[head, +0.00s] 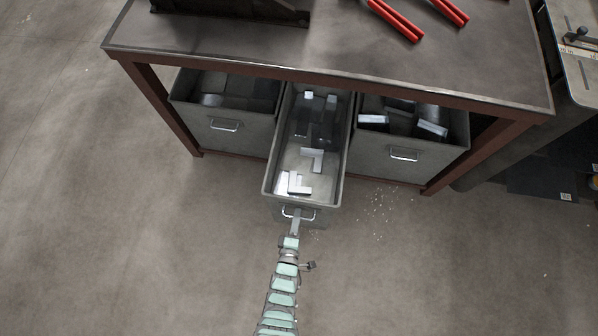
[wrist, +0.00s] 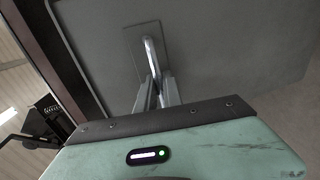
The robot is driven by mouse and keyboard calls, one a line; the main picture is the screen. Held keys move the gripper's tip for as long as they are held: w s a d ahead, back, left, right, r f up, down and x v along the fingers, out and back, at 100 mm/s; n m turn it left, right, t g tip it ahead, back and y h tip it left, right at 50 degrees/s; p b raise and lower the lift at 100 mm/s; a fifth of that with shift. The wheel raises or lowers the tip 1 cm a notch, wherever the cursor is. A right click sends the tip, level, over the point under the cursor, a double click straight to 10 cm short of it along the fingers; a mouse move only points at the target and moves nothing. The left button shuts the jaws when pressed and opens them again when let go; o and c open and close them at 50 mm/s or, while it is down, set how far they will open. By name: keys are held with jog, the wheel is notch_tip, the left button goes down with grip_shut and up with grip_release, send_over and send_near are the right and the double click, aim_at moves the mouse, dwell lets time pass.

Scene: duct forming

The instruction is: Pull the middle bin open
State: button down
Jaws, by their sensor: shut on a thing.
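The middle bin (head: 269,187) is a grey metal drawer under the workbench. It stands well out in front of the bins on either side, and white and grey angled metal pieces lie inside it. Its handle (head: 299,214) is a metal bar on the front face. My gripper (head: 297,222) is at that handle, reaching in from the front. In the wrist view my gripper's fingers (wrist: 157,90) are shut on the handle (wrist: 151,55), with the bin's grey front behind.
The left bin (head: 223,136) and right bin (head: 400,161) sit under the workbench (head: 330,62), each with metal pieces inside. Red-handled tools (head: 398,20) lie on the bench top. Brown bench legs (head: 174,112) stand at the sides. The floor in front is clear except for small pale debris.

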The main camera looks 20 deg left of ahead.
jog(key=shift+s+d+r, duration=0.1)
jog(key=shift+s, duration=0.3)
jog(key=c, duration=1.8)
grip_release()
jog(key=shift+s, duration=0.1)
jog(key=shift+s, duration=0.1)
jog(key=p+v, duration=0.2)
jog(key=v, duration=0.8)
jog(key=shift+s, duration=0.3)
